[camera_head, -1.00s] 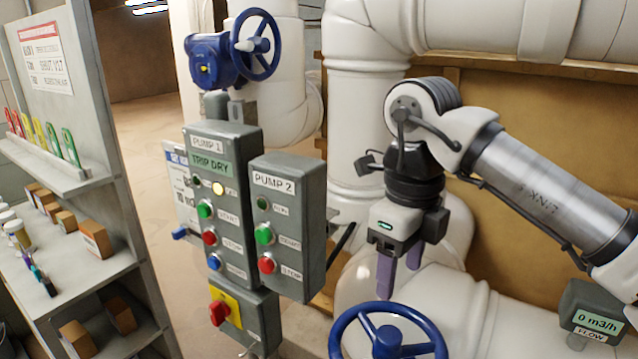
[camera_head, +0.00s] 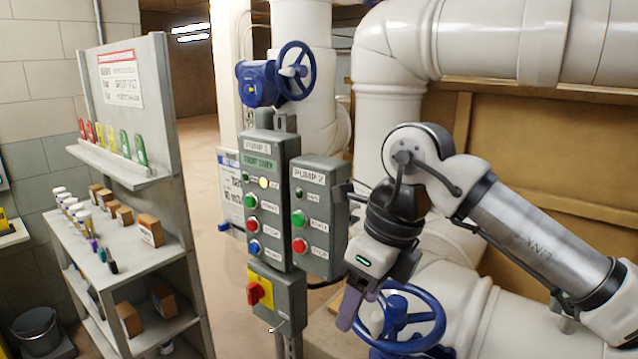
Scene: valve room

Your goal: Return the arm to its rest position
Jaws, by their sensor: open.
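My gripper (camera_head: 366,303) hangs from my arm at the right of the middle, pointing down and slightly left. Its purple-grey fingers are open and I see nothing between them. It is in front of the blue handwheel (camera_head: 420,318), overlapping its left part in the picture; I cannot tell whether they touch. The arm is bent at the elbow and reaches in from the right edge. The Pump 1 box (camera_head: 267,160) and the Pump 2 box (camera_head: 320,262) stand left of the gripper.
Large white pipes (camera_head: 480,40) fill the back and right. A second blue handwheel (camera_head: 296,71) sits above the pump boxes. A red switch on yellow (camera_head: 259,291) is below them. A shelf (camera_head: 150,255) with bottles and boxes stands left, a bucket (camera_head: 37,335) at its foot. Floor shows between.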

